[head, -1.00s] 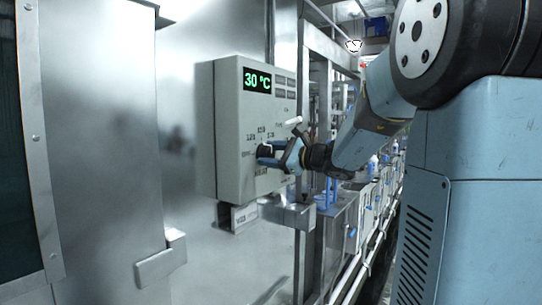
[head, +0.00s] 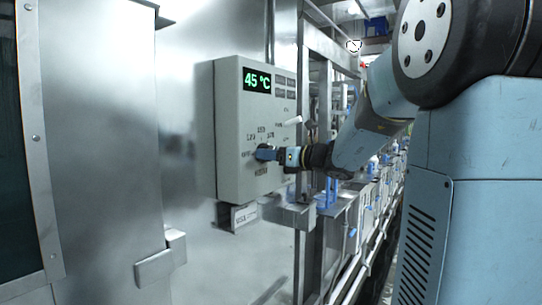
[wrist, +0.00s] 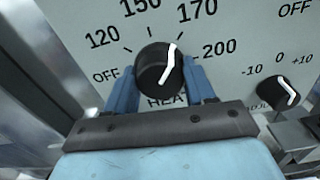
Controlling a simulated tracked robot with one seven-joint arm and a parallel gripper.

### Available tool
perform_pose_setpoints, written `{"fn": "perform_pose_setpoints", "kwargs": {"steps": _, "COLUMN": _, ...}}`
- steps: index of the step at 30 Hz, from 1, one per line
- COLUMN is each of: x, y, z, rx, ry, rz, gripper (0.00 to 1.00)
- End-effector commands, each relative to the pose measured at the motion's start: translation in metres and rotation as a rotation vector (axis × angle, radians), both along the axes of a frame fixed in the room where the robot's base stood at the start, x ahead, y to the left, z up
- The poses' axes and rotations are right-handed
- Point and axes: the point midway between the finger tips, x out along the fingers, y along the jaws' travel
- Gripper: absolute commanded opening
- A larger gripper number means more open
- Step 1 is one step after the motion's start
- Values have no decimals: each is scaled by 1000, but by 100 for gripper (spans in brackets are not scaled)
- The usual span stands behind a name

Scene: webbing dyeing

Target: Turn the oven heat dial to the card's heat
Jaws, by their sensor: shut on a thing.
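The black heat dial (wrist: 152,68) sits on the grey oven control box (head: 228,130). Its white pointer is angled up and slightly right, near the 170 tick. The printed scale runs OFF, 120, 150, 170, 200. My gripper (wrist: 162,82) is shut on the dial, one blue finger on each side; it also shows in the head view (head: 266,153), hiding most of the dial. The green display (head: 257,80) reads 45 °C.
A smaller black dial (wrist: 278,95) marked -10, 0, +10 is to the right of the heat dial. Metal frames and a row of tanks (head: 365,205) run behind on the right.

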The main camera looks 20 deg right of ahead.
Motion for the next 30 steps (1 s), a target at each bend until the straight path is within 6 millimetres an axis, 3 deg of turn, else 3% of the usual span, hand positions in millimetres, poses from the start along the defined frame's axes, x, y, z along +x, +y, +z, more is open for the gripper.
{"fn": "perform_pose_setpoints", "kwargs": {"steps": 24, "x": 0, "y": -1, "z": -6, "rx": 91, "ry": 86, "rz": -2, "gripper": 24}}
{"fn": "perform_pose_setpoints", "kwargs": {"steps": 25, "x": 0, "y": -1, "z": -6, "rx": 91, "ry": 86, "rz": -2, "gripper": 56}}
{"fn": "perform_pose_setpoints", "kwargs": {"steps": 30, "x": 0, "y": -1, "z": -4, "rx": 91, "ry": 83, "rz": -1, "gripper": 72}}
